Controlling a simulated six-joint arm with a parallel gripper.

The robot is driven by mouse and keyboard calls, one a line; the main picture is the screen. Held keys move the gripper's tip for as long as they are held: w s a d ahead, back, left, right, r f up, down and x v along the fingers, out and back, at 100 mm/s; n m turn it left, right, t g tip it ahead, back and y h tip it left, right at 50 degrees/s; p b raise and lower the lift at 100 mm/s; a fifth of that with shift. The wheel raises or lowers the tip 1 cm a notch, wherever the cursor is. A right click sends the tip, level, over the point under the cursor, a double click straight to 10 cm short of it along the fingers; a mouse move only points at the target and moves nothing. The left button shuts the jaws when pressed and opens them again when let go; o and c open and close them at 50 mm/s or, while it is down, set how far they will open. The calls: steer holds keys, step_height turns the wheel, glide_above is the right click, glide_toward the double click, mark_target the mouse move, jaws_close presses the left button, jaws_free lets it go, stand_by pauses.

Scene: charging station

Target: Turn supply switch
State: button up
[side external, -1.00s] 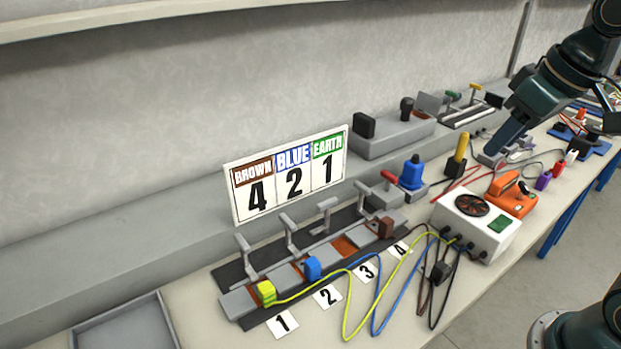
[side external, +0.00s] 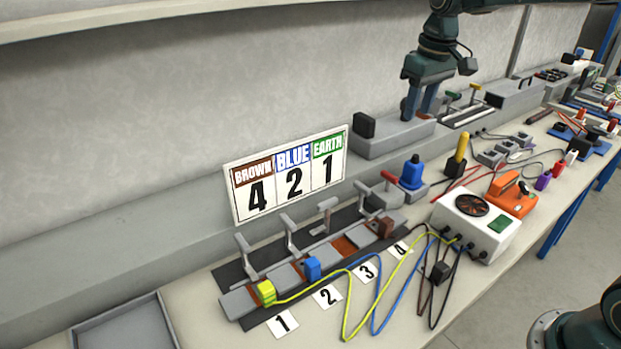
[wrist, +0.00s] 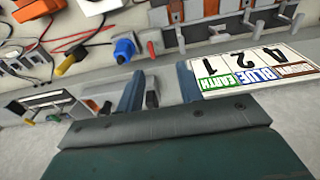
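A long grey box (side external: 385,139) stands against the back wall. A black block (side external: 363,125) sits at its left end. The small black knob near its right end is hidden behind my gripper in the side view. My gripper (side external: 418,114) points down over that right end. In the wrist view, my gripper (wrist: 159,72) has its two blue-grey fingers apart. A small dark knob (wrist: 152,98) shows between them, closer to the left finger; I cannot tell whether they touch. No label marks which part is the supply switch.
The sign "BROWN 4, BLUE 2, EARTH 1" (side external: 290,178) stands to the left. In front are a blue plug (side external: 412,172), a red-handled lever (side external: 389,176) and a white box with a fan (side external: 475,222). Green and yellow levers (side external: 466,105) stand close on the right.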

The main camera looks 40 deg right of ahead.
steer(key=g, duration=0.1)
glide_above(390, 174)
step_height(390, 174, down, 8)
steer(key=shift+f, duration=0.2)
step_height(390, 174, down, 14)
steer(key=shift+a+r, duration=0.1)
stand_by(0.5)
steer(key=shift+c, duration=0.3)
jaws_close()
